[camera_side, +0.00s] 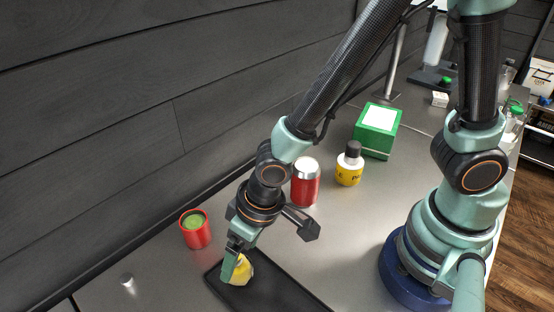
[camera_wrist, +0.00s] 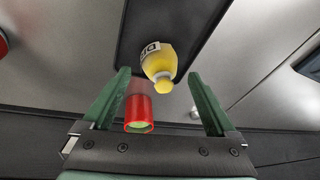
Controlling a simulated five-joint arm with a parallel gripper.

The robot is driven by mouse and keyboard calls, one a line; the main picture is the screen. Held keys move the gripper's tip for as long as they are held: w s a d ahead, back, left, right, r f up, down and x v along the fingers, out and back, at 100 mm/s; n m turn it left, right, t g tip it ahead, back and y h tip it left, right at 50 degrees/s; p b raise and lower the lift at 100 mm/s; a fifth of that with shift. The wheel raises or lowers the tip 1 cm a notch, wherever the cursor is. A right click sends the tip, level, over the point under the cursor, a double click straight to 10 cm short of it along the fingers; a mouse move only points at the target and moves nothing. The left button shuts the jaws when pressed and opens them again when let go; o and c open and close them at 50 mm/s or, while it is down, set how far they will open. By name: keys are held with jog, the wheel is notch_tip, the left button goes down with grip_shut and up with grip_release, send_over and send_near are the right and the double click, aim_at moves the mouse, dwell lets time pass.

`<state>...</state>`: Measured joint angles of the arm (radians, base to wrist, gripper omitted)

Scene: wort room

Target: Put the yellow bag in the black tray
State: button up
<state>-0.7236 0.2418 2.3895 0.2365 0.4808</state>
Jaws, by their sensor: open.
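The yellow bag (camera_side: 243,271) is at the left end of the black tray (camera_side: 285,290) in the side view, partly hidden by a finger. In the wrist view the yellow bag (camera_wrist: 158,60) shows a white label with dark letters and a narrow neck, and it lies over the black tray (camera_wrist: 200,20). My gripper (camera_side: 236,275) points down at the bag. In the wrist view my gripper (camera_wrist: 159,76) is open, with the bag between its fingertips and gaps on both sides. Whether the bag rests on the tray floor is hard to tell.
A red cup with a green inside (camera_side: 195,230) stands left of the tray. A red can (camera_side: 305,182), a yellow bottle with a dark cap (camera_side: 348,169) and a green box (camera_side: 378,131) stand behind. A small pale cylinder (camera_side: 128,283) is near the wall.

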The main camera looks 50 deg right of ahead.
jog(key=v, duration=0.9)
jog(key=w+d+r+m+t+h, duration=0.1)
jog(key=d+r, duration=0.4)
jog(key=d, duration=0.6)
jog(key=w+d+r+m+t+h, duration=0.1)
jog(key=w+d+r+t, duration=0.1)
jog(key=d+r, duration=0.4)
jog(key=w+d, duration=0.1)
jog(key=d, duration=0.3)
jog(key=shift+d+r+m, duration=0.15)
jog(key=shift+d+m, duration=0.25)
